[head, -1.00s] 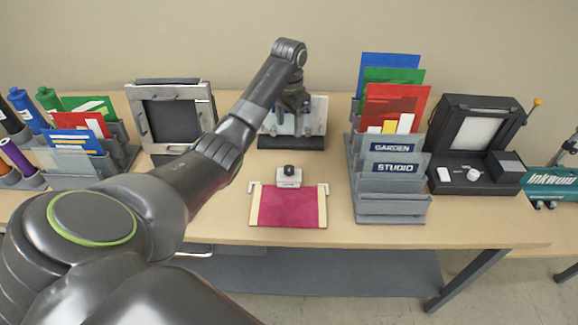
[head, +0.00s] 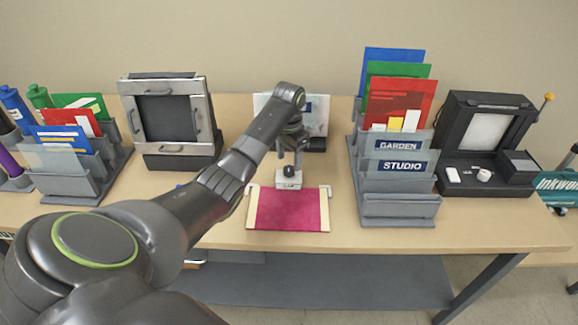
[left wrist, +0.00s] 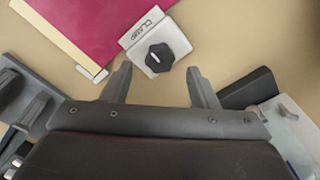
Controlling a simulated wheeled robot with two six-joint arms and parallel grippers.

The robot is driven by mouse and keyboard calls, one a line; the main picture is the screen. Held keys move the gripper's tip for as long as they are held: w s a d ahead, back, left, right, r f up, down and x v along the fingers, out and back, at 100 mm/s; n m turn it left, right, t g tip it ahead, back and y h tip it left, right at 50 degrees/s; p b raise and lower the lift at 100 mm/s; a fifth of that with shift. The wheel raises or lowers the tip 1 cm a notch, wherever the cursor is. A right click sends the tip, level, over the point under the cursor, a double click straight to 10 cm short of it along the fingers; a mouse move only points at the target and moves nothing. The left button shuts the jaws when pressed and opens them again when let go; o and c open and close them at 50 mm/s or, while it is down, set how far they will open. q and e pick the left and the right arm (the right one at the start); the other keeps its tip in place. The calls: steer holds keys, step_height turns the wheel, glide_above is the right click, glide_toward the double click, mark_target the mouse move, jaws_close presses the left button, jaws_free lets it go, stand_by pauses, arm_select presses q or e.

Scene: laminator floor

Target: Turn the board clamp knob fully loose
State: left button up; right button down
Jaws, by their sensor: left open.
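The board clamp is a light grey block (left wrist: 174,35) marked CLAMP, at the back edge of a board with a magenta sheet (head: 288,209). Its black knob (left wrist: 159,57) has a white pointer mark and also shows in the head view (head: 288,171). My left gripper (head: 289,160) points down just above the knob. In the left wrist view its two fingers (left wrist: 158,72) are spread, with the knob ahead of the gap between them and nothing held. Whether a finger touches the knob cannot be told. My right gripper is not in view.
A grey rack (head: 400,208) with cards marked GARDEN and STUDIO stands right of the board. A silver-framed press (head: 167,162) stands at the left, near a card rack (head: 70,185). A black device (head: 512,189) is at the right. The table's front strip is mostly clear.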

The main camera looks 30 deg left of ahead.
mark_target(289, 168)
arm_select(q)
steer(key=shift+f, duration=1.75)
